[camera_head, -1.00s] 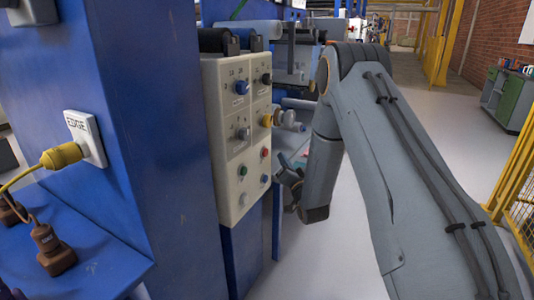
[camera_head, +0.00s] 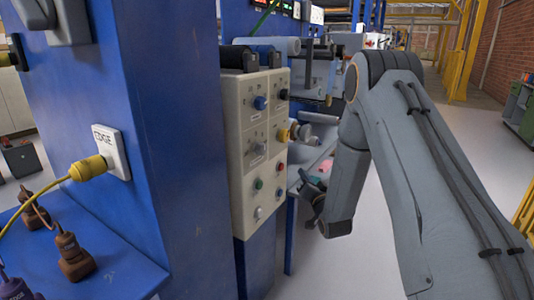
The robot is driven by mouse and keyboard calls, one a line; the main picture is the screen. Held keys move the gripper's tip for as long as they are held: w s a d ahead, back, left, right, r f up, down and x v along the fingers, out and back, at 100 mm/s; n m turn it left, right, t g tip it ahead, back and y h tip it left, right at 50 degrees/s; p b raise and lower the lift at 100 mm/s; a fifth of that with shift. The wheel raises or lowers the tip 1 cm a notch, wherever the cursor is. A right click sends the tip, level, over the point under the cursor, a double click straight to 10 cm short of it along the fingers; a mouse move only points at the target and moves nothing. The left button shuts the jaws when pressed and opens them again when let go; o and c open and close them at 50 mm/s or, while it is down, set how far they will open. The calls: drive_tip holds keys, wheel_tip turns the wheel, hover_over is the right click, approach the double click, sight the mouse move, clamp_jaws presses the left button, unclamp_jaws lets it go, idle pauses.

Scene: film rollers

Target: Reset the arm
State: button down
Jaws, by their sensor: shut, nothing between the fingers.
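My gripper (camera_head: 312,200) is at the end of my grey arm, just right of the cream control panel (camera_head: 258,150) and apart from it. It is small and partly dark in this view, and its fingers hold nothing that I can see. My arm is bent, with the upper link rising from the lower right and the forearm hanging down from the elbow.
The panel, with several knobs and buttons, is fixed to a blue machine (camera_head: 180,130). A yellow plug (camera_head: 88,168) sits in a white EDGE socket (camera_head: 113,150) at left. Brown connectors (camera_head: 72,256) stand on a blue ledge. Open floor (camera_head: 345,265) lies below my arm.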

drive_tip(key=s+r+n+g+h+p, duration=0.1)
drive_tip(key=s+r+g+p, duration=0.2)
drive_tip(key=s, duration=1.2)
drive_tip(key=s+r+n+g+p, duration=0.2)
drive_tip(key=s+g, duration=0.7)
drive_tip(key=s, duration=0.7)
drive_tip(key=s+a+r+n+g+h+p, duration=0.1)
drive_tip(key=s+r+g+p, duration=0.3)
drive_tip(key=s, duration=1.1)
wheel_tip(320, 180, up, 3)
drive_tip(key=n+g, duration=0.1)
drive_tip(key=g, duration=0.1)
drive_tip(key=shift+s+f+g+h, duration=0.2)
drive_tip(key=shift+s+g+h, duration=0.05)
drive_tip(key=shift+g+h, duration=0.05)
